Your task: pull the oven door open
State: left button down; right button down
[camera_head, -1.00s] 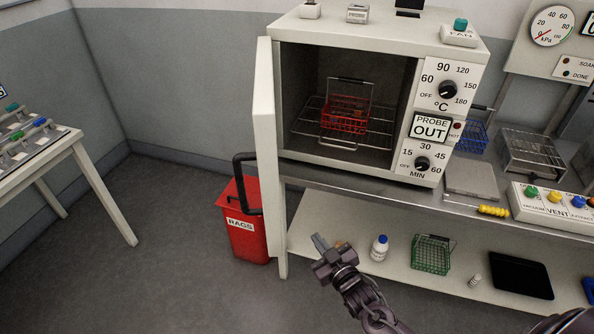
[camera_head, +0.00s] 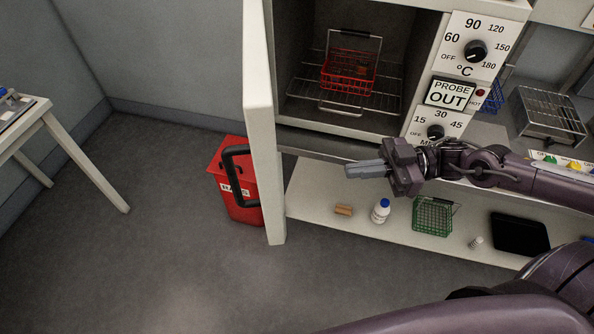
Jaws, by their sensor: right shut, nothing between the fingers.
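The oven (camera_head: 436,85) stands on the bench with its white door (camera_head: 261,125) swung wide open at the left of the cavity. The door shows nearly edge-on, with its black handle (camera_head: 231,177) on the outer, left side. A red wire basket (camera_head: 348,75) sits on the rack inside. My right gripper (camera_head: 350,171) is shut and empty, pointing left in front of the bench edge below the cavity. It is right of the door and apart from it. My left gripper is not in view.
A red rags bin (camera_head: 222,158) stands on the floor behind the door handle. The lower shelf (camera_head: 310,203) holds a bottle (camera_head: 380,211), a green basket (camera_head: 433,215) and a black tray (camera_head: 519,234).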

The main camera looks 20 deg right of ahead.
jog(key=w+a+b, duration=0.1)
jog(key=a+b, duration=0.1)
jog(key=a, duration=0.4)
send_near(235, 181)
jog(key=shift+s+d+f, duration=0.15)
jog(key=shift+d+f, duration=0.1)
jog(key=shift+d, duration=0.3)
jog(key=a+m+t, duration=0.1)
jog(key=a, duration=0.2)
jog(key=w+a+m+t, duration=0.1)
jog(key=a, duration=0.2)
jog(key=a+t+h, duration=0.1)
jog(key=a+t, duration=0.1)
jog(key=a, duration=0.2)
jog(key=shift+w+r+m+p, duration=0.15)
jog(key=shift+w+m+p, duration=0.25)
jog(key=w+a+m+t+h+b, duration=0.1)
jog(key=w+a+m+t+h, duration=0.2)
jog(key=a, duration=0.6)
jog(key=shift+w+a+t+b, duration=0.4)
jog(key=shift+w+t, duration=0.3)
jog(key=shift+w, duration=0.3)
jog(key=shift+d, duration=0.1)
